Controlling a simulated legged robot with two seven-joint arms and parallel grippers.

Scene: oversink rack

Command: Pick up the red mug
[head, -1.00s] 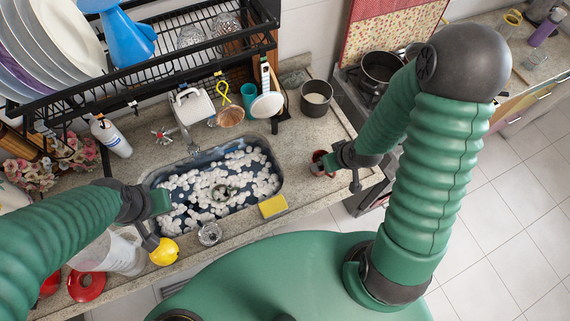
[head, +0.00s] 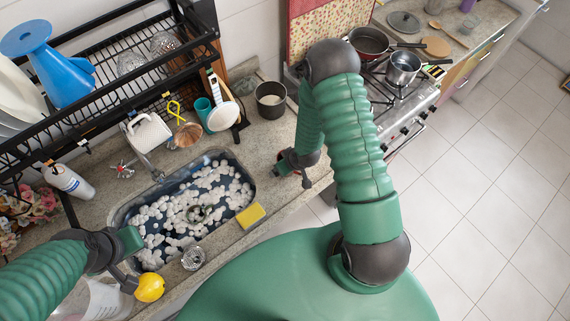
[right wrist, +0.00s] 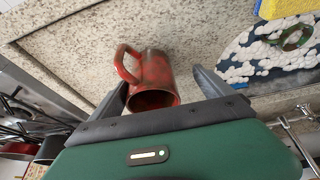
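The red mug (right wrist: 150,78) is on the speckled counter in the right wrist view, with its handle to the left and its dark mouth towards me. My right gripper (right wrist: 160,84) is open, with its two dark fingers apart on either side of the mug. A gap shows between the mug and the right-hand finger. In the head view my right gripper (head: 293,172) is over the counter right of the sink and hides most of the mug. My left gripper (head: 130,262) hangs by the sink's left front corner, above a lemon; its finger gap is not clear.
The sink (head: 190,210) holds water and white foam, with a yellow sponge (head: 250,215) on its front edge. A glass (head: 193,258) and the lemon (head: 149,288) are near the front. A grey pot (head: 270,98) stands behind the mug, and the stove (head: 395,100) is at the right.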

